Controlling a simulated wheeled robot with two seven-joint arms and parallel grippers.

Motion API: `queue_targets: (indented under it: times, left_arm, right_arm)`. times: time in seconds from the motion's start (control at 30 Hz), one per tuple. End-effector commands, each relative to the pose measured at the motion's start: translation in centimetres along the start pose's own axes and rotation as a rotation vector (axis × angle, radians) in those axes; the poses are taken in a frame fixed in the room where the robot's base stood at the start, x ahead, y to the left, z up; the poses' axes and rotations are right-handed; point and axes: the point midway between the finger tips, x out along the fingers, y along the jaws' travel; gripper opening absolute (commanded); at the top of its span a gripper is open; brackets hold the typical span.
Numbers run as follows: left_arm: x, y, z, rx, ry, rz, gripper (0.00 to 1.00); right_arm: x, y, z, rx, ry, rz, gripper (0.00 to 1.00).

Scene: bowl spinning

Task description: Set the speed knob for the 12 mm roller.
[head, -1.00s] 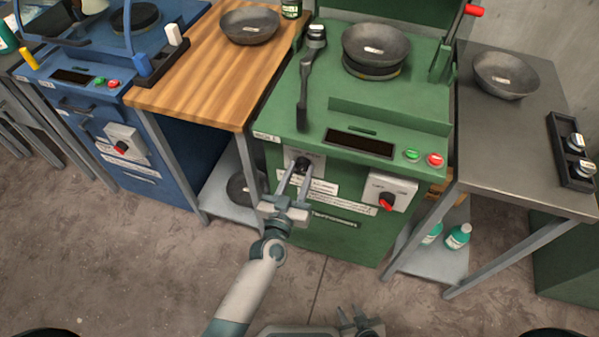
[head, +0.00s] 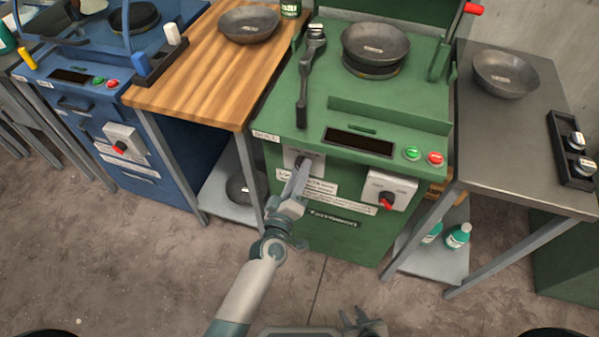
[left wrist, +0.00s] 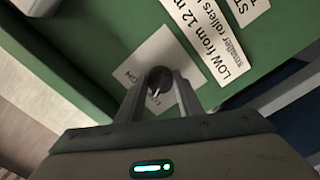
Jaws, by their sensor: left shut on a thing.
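The green machine (head: 390,100) has a pale knob plate (head: 291,155) at the left of its front, which also shows in the left wrist view (left wrist: 188,62). My left gripper (head: 302,170) is shut on the dark round knob (left wrist: 159,76) at the plate's middle. The fingers hide most of the knob, and its pointer setting cannot be read surely. A white label (left wrist: 226,60) beside the plate carries the words "LOW from 12 mm" and "smaller rollers". My right gripper (head: 360,324) is low at the bottom edge, away from the machine; its jaw opening is unclear.
A second plate with a red switch (head: 387,200) is on the machine's front to the right. Green (head: 412,153) and red (head: 435,158) buttons sit above it. A wooden table (head: 190,85) stands left, a grey table (head: 500,150) right. The floor in front is open.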

Motion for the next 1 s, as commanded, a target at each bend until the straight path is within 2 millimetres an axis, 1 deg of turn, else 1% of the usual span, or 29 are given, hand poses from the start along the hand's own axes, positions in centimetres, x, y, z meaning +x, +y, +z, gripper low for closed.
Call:
queue_targets:
  times: [0.2, 0.4, 0.87, 0.9, 0.97, 1.0]
  left_arm:
    - [-0.01, -0.04, -0.02, -0.14, 0.001, -0.001, 0.11]
    - [-0.02, -0.03, -0.02, -0.209, 0.001, -0.001, 0.11]
    - [-0.02, -0.02, -0.01, -0.23, 0.0, -0.001, 0.11]
    - [-0.02, -0.02, -0.01, -0.229, 0.0, -0.001, 0.35]
    - [-0.02, -0.02, -0.01, -0.229, 0.0, -0.001, 0.5]
    - [-0.02, -0.02, -0.01, -0.229, 0.0, -0.001, 0.52]
  right_arm:
    - [0.22, -0.11, -0.16, 0.005, -0.007, 0.001, 0.31]
    - [0.3, -0.37, -0.41, 0.009, -0.009, -0.001, 0.31]
    - [0.31, -0.43, -0.15, 0.01, -0.015, -0.001, 0.31]
    - [0.31, -0.42, -0.14, 0.01, -0.015, -0.001, 0.31]
    - [0.31, -0.39, -0.12, 0.01, -0.015, -0.001, 0.31]
    - [0.3, -0.37, -0.1, 0.009, -0.015, -0.001, 0.31]
